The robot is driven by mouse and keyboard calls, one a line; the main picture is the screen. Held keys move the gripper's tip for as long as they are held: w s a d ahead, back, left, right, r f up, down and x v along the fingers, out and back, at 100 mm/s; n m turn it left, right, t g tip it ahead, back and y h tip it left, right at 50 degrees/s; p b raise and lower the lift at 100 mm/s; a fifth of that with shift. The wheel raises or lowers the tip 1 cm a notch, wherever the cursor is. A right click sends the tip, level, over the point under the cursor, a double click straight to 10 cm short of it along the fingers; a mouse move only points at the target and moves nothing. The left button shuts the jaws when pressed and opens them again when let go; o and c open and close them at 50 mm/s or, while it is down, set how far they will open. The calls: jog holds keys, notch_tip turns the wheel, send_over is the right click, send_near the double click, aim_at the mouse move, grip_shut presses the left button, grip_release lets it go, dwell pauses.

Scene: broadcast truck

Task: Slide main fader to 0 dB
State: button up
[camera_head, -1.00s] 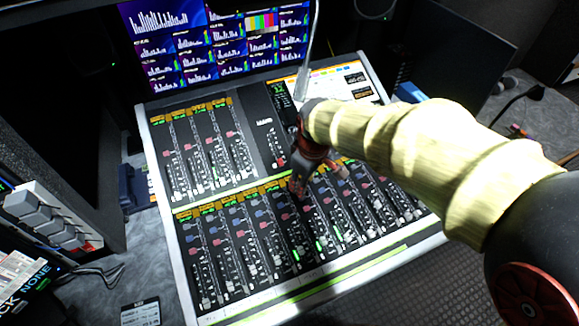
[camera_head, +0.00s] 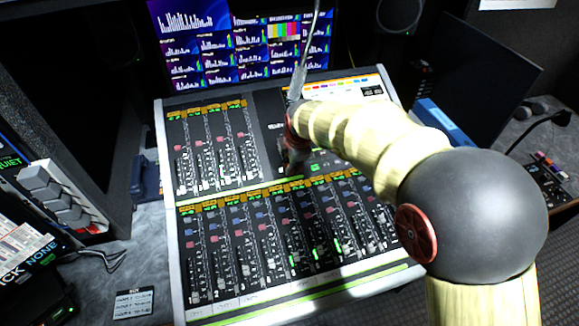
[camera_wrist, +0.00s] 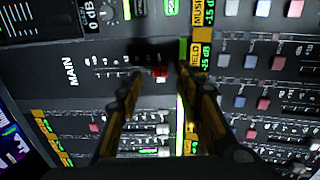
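The main fader's red cap (camera_wrist: 159,73) shows in the wrist view at the right end of its horizontal-looking slot, along from the white MAIN label (camera_wrist: 71,72). My gripper (camera_wrist: 157,72) is open, with one dark finger on each side of the red cap in the picture. No contact between fingers and cap can be made out. In the head view my gripper (camera_head: 291,163) hangs over the middle panel of the mixing console (camera_head: 174,262), just above the lower fader bank. There, my gripper and wrist hide most of the main fader.
Channel faders (camera_head: 265,235) with red and blue buttons crowd the lower bank. Another bank (camera_head: 212,150) lies at the upper left. A thin upright metal stalk (camera_head: 302,65) stands close to my wrist. A screen (camera_head: 240,40) stands behind the console.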

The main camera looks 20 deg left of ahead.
jog(key=b+x, duration=0.1)
jog(key=x, duration=0.2)
jog(key=shift+w+a+f, duration=0.1)
jog(key=shift+w+f, duration=0.05)
jog(key=shift+f, duration=0.2)
jog(key=shift+c, duration=1.1)
grip_shut()
